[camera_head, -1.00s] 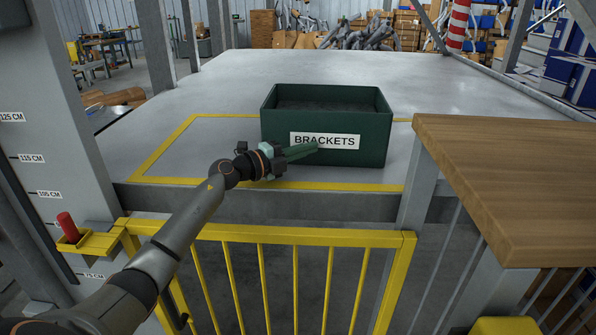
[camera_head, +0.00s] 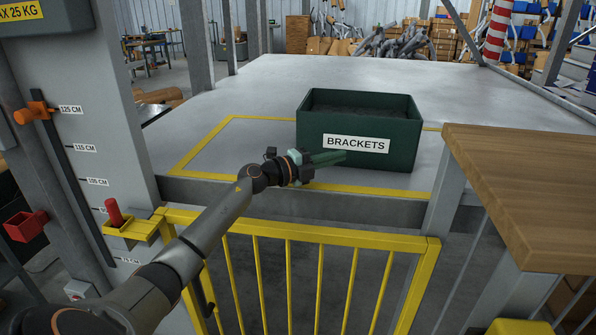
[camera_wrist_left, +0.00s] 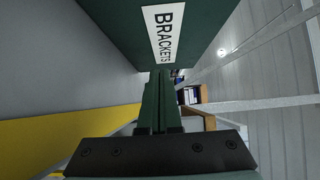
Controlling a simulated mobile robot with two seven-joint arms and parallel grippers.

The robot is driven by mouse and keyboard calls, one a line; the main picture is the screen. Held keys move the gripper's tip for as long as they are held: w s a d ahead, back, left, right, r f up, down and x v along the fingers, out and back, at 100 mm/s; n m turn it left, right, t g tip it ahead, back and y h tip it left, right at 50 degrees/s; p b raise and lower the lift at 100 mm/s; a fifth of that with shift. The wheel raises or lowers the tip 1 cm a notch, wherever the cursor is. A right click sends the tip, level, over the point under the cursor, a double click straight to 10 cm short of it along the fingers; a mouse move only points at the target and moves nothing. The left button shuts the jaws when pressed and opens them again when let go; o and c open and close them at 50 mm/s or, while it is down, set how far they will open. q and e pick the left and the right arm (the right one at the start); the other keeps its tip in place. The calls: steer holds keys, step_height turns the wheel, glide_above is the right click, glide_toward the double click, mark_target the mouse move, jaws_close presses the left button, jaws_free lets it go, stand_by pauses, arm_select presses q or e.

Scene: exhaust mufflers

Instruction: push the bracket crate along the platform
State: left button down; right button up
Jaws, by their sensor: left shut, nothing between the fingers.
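The dark green bracket crate (camera_head: 402,158) stands upright on the grey platform (camera_head: 330,78), with a white "BRACKETS" label on its front wall. It is open at the top, and its contents are too dark to make out. My left gripper (camera_head: 343,156) is shut and empty, its fingers pointing at the lower part of the front wall, just under the label. In the left wrist view, the fingers (camera_wrist_left: 158,105) reach up to the crate wall (camera_wrist_left: 112,22). I cannot tell whether the tips touch it. My right gripper is not in view.
A yellow line (camera_head: 205,140) marks an area on the platform around the crate's near side. A yellow gate (camera_head: 300,235) stands below the front edge. A wooden tabletop (camera_head: 530,185) is close on the right. A height-marked post (camera_head: 95,120) stands left. The platform behind the crate is clear.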

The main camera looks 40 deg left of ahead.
arm_select(q)
steer(key=b+v, duration=0.1)
steer(key=v, duration=0.7)
steer(key=shift+s+f, duration=0.15)
steer(key=shift+b+v, duration=0.4)
steer(key=shift+v, duration=0.45)
steer(key=shift+s, duration=0.15)
